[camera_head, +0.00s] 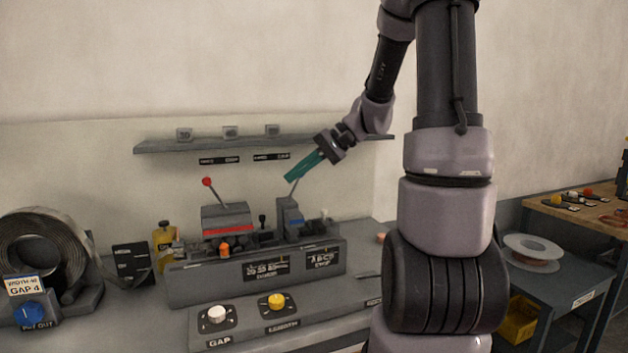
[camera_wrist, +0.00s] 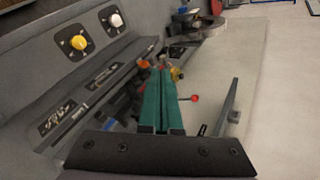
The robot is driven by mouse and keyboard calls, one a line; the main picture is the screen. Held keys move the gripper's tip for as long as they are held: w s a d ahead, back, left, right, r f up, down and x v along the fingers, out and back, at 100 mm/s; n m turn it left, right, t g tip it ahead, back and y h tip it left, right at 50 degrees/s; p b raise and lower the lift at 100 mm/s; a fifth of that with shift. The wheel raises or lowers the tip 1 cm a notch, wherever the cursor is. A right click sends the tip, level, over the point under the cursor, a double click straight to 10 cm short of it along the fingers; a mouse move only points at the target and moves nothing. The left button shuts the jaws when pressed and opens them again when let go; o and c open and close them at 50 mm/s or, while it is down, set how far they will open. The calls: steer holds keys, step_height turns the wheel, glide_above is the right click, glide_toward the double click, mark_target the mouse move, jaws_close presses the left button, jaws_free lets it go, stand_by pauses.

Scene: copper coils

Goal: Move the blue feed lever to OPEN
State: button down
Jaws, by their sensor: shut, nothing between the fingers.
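My gripper (camera_head: 290,179) is shut and empty, its teal fingers angled down and left above the right part of the grey machine. The fingers (camera_wrist: 159,70) also show together in the wrist view. A small blue part (camera_head: 298,222) sits low on that block. No OPEN mark is readable.
A red-knobbed lever (camera_head: 207,182) stands on the left block and also shows in the wrist view (camera_wrist: 194,98). A white knob (camera_head: 217,314) and yellow knob (camera_head: 276,301) sit in front. A shelf (camera_head: 220,144) runs along the wall behind. A metal coil (camera_head: 40,250) stands left.

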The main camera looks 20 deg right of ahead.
steer(key=w+d+f+m+t, duration=0.3)
steer(key=w+d+f+t, duration=0.1)
steer(key=d, duration=0.3)
steer(key=w+d+f+m+t, duration=0.3)
steer(key=w+d+f+t, duration=0.1)
steer(key=w+d+t, duration=0.2)
steer(key=w+d+f+m+t, duration=0.3)
steer(key=w+d, duration=0.3)
steer(key=d, duration=0.4)
steer(key=shift+w+f+m+t+y, duration=0.3)
steer(key=shift+f+t+y, duration=0.1)
steer(key=shift+f+t, duration=0.45)
steer(key=shift+r, duration=0.1)
steer(key=s+a+r+x, duration=0.1)
steer(key=a+x, duration=0.1)
steer(key=x, duration=1)
steer(key=shift+a, duration=0.25)
steer(key=shift+r, duration=0.15)
